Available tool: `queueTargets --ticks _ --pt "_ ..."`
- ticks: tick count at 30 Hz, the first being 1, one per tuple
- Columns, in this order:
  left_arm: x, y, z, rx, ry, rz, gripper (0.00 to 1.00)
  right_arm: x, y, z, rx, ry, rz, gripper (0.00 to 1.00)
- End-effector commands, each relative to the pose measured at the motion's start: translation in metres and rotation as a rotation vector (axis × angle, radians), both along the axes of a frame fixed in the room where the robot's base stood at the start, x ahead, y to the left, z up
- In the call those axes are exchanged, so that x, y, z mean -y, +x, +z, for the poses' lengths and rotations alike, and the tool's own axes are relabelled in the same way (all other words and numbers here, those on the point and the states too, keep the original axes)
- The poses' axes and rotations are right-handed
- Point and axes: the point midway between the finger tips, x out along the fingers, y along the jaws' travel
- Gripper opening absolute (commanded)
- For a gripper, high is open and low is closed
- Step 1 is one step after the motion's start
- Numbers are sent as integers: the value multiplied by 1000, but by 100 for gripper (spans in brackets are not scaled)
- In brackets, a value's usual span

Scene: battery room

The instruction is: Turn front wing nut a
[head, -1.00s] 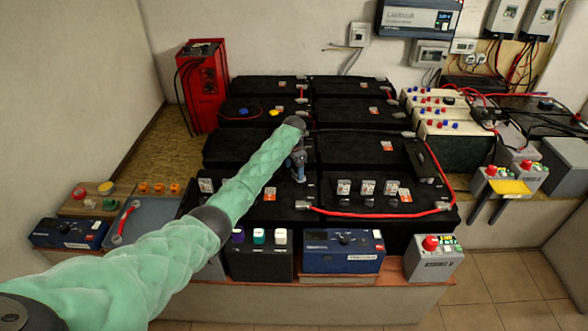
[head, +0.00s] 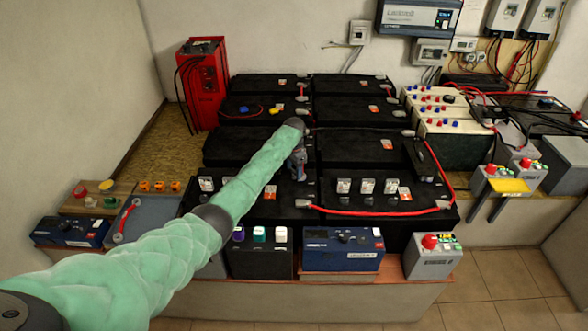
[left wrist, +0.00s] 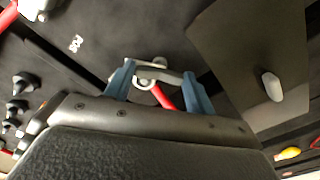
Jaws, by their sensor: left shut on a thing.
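My left gripper (head: 299,174) reaches down over the front row of black batteries (head: 330,195) in the head view. In the left wrist view its two blue fingers (left wrist: 158,76) are shut on a grey metal wing nut (left wrist: 155,73). A ring-shaped lug and a red cable (left wrist: 163,98) show just under the nut. In the head view the nut is hidden by the gripper and arm. My right gripper is not in view.
A red cable (head: 375,214) runs along the front batteries to the right. A blue box (head: 342,248) and a grey switch box (head: 433,255) stand at the front edge. A red unit (head: 203,85) stands at back left. Bare board lies left of the batteries.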

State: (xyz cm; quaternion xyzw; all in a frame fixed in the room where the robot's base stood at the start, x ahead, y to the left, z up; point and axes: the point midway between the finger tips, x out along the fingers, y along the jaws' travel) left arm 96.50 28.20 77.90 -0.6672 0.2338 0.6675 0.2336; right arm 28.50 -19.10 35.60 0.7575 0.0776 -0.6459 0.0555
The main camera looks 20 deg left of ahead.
Motion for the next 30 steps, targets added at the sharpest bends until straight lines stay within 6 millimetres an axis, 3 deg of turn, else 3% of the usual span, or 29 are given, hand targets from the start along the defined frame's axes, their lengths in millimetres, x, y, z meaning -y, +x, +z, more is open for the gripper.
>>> queueTargets --ticks 18,30 --pt "2 0 4 -1 -1 480 32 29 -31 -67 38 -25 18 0" --pt "3 0 3 0 -1 803 32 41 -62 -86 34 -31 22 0"
